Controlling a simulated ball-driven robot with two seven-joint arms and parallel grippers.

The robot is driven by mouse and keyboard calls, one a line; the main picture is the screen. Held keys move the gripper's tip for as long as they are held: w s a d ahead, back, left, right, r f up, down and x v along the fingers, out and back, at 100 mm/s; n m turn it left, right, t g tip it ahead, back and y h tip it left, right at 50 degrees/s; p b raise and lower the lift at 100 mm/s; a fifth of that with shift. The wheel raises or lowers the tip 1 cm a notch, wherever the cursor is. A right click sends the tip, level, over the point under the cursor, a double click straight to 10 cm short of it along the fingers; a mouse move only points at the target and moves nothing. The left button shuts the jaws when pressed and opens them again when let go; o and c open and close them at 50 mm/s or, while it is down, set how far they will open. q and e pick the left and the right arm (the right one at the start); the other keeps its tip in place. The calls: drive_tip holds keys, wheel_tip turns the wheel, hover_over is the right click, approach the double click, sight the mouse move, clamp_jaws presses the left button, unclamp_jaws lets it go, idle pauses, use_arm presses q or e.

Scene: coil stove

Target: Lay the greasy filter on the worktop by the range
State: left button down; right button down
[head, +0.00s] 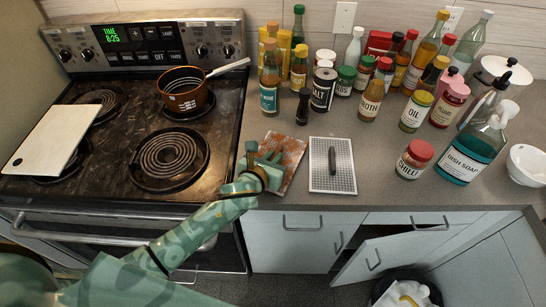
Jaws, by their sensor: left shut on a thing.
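The greasy filter (291,163) is a flat, rust-brown stained panel at the worktop's front, just right of the range. My left gripper (263,155) is at its left side and shut on it, covering part of its left edge. The filter is on or just above the grey worktop (376,180); I cannot tell whether it touches. The range (110,125) stands at the left, with its coil burners. My right gripper is out of view.
A pale mesh panel with a dark handle (332,166) lies close to the filter's right. Bottles and jars crowd the back, including a dark salt jar (322,90). A copper pan (185,95) and white board (45,138) are on the range. A cabinet door (395,250) hangs open below.

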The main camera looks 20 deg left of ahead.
use_arm(q)
drive_tip(key=shift+f+b, duration=0.4)
drive_tip(key=shift+f, duration=0.2)
drive_tip(key=c, duration=1.4)
unclamp_jaws()
drive_tip(key=shift+o, duration=0.2)
